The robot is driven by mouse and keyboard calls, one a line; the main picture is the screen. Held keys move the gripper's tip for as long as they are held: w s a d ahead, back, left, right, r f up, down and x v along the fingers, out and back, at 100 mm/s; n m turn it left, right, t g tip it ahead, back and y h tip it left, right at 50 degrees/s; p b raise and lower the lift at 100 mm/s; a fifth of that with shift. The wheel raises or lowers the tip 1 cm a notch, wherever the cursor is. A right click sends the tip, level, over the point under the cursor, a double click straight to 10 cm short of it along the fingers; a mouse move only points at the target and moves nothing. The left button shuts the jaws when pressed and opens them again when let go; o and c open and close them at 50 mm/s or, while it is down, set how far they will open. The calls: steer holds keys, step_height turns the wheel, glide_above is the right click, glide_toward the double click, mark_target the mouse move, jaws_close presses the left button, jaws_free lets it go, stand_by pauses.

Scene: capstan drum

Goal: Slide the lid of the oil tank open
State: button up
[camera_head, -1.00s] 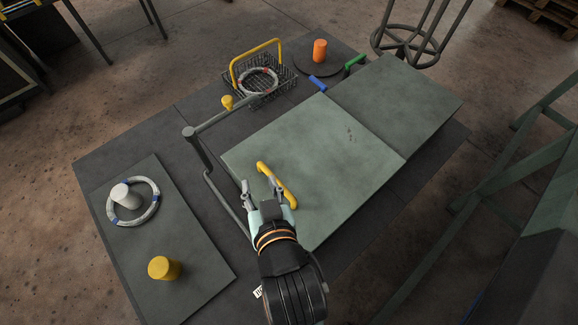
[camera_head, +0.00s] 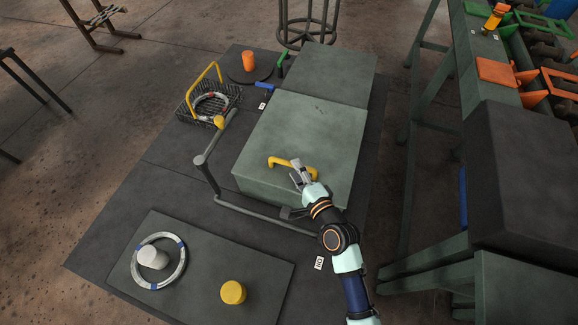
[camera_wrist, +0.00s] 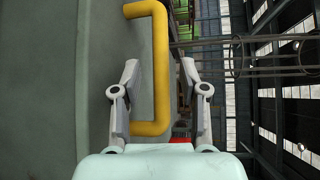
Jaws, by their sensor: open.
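The oil tank's grey-green lid (camera_head: 310,130) is the near flat panel, with a yellow bar handle (camera_head: 282,161) near its front edge. A second grey-green panel (camera_head: 330,72) adjoins it at the back. My gripper (camera_head: 299,174) is open at the right part of the handle in the head view. In the wrist view, the fingers (camera_wrist: 160,70) are spread on either side of the handle's long bar (camera_wrist: 161,75), with gaps to both sides. The lid face (camera_wrist: 95,70) fills the left of that view. Contact with the handle cannot be made out.
A grey pipe rail (camera_head: 262,221) runs along the tank's front and left. A wire basket (camera_head: 187,110) holds a ring. A low plate (camera_head: 200,270) carries a white peg with a ring and a yellow peg (camera_head: 233,292). A green-framed workbench (camera_head: 436,110) stands right.

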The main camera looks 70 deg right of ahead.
steer(key=shift+b+x, duration=0.3)
steer(key=shift+x, duration=1.25)
steer(key=shift+c, duration=0.3)
jaws_close()
